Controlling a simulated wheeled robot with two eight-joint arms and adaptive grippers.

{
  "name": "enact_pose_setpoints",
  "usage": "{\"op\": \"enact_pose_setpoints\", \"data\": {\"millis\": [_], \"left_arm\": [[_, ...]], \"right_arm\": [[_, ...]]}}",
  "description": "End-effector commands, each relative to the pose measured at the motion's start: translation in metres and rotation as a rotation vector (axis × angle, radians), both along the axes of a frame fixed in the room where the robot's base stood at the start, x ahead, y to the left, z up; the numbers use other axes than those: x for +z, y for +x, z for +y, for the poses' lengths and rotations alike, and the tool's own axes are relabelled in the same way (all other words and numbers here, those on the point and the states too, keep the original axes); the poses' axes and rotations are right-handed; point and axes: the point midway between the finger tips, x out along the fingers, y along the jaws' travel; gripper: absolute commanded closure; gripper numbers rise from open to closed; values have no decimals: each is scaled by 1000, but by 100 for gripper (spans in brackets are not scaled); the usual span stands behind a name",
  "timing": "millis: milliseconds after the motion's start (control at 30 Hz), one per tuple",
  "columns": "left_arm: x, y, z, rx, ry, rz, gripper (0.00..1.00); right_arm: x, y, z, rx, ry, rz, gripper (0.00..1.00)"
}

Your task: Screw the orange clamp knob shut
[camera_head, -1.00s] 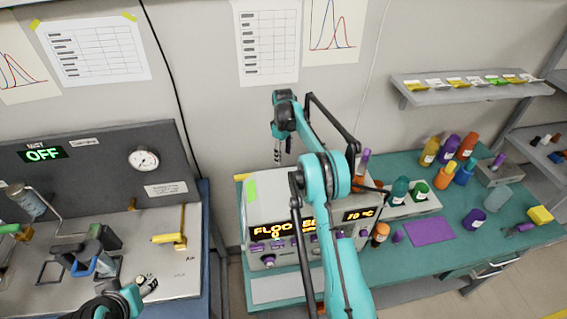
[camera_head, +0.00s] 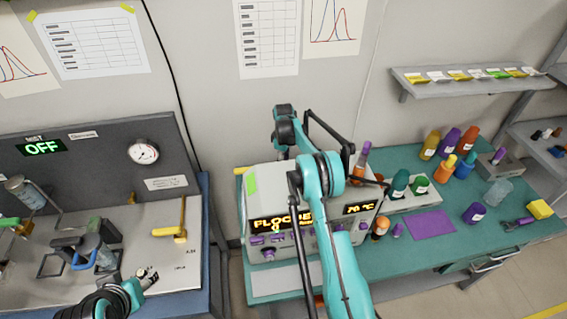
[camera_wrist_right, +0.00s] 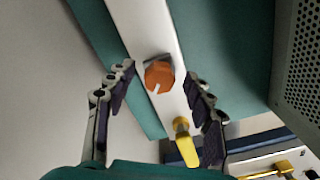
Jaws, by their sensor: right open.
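The orange clamp knob (camera_wrist_right: 159,76) shows in the right wrist view, with a pale pointer mark on its face. It sits on a white bar (camera_wrist_right: 138,22) beside a small grey bracket. My right gripper (camera_wrist_right: 163,82) is open, with one dark finger on each side of the knob and visible gaps to it. In the head view my right arm reaches over the white device, and its gripper is hidden behind the device. My left gripper (camera_head: 147,278) is low on the left, over the front of the metal bench; its jaw opening is unclear.
A yellow handle (camera_wrist_right: 184,142) is close to the right finger. A perforated grey panel (camera_wrist_right: 298,60) stands at the right. In the head view the white device (camera_head: 262,205) has lit displays, and several bottles stand on the teal table (camera_head: 400,262) to its right.

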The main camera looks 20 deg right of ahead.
Motion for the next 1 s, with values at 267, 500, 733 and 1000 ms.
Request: {"op": "enact_pose_setpoints", "data": {"millis": [267,500,733,1000], "left_arm": [[0,0,0,0,0,0,47],[-1,0,0,0,0,0,47],[-5,0,0,0,0,0,47],[-14,0,0,0,0,0,47]], "right_arm": [[0,0,0,0,0,0,97],[0,0,0,-13,0,0,97],[-1,0,0,-99,0,0,97],[-1,0,1,-310,0,0,97]]}}
